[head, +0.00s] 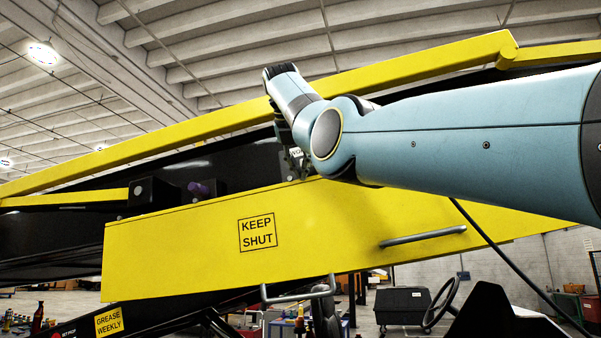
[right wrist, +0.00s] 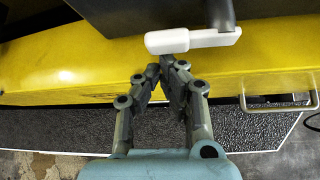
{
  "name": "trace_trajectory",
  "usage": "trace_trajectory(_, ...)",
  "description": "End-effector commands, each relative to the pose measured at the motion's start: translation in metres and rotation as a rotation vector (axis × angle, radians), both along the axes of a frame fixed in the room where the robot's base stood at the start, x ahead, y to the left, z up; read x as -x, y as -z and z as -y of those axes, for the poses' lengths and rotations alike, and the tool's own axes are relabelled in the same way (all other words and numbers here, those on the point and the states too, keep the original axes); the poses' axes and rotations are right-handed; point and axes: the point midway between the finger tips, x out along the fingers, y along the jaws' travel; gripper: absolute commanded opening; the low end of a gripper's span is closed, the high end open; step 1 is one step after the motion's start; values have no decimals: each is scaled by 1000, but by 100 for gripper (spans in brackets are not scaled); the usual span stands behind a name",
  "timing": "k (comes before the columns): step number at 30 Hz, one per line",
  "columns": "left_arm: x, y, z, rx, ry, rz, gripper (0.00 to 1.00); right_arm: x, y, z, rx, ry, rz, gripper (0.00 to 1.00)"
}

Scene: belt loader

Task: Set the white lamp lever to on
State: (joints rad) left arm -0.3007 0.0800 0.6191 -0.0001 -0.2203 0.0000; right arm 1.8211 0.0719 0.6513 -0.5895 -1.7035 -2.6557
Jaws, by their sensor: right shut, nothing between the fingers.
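The white lever (right wrist: 170,41) lies nearly level across the top of the right wrist view, with a dark post (right wrist: 222,14) over its right part. My right gripper (right wrist: 160,66) is shut and empty. Its fingertips are just below the lever's left part in that view; I cannot tell whether they touch it. In the head view my right arm comes in from the right and its wrist largely hides the gripper. A small pale patch (head: 296,152) shows there beside the wrist, too small to tell if it is the lever. My left gripper is not in view.
A yellow panel marked KEEP SHUT (head: 170,245) with a grey handle (head: 423,237) spans the front. A purple knob (head: 201,188) and a black box (head: 153,192) sit behind its top edge. A yellow rail (head: 400,66) runs above.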

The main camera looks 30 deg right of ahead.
Motion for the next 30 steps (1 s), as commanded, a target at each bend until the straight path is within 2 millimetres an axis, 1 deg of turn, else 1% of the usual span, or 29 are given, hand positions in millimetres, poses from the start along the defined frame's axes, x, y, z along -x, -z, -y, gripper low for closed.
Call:
trace_trajectory(7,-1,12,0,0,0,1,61,1,-2,2,-64,2,80,0)
trace_trajectory(11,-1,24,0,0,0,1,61,1,-3,2,-135,2,164,0)
trace_trajectory(14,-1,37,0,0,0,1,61,2,-5,3,-218,3,261,0)
trace_trajectory(19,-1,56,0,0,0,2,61,2,-13,3,-407,2,484,0)
trace_trajectory(23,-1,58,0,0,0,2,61,1,-24,2,-478,1,565,0)
trace_trajectory(25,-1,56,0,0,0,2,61,1,-30,1,-480,0,566,0)
trace_trajectory(30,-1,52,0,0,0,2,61,2,-39,2,-477,1,564,0)
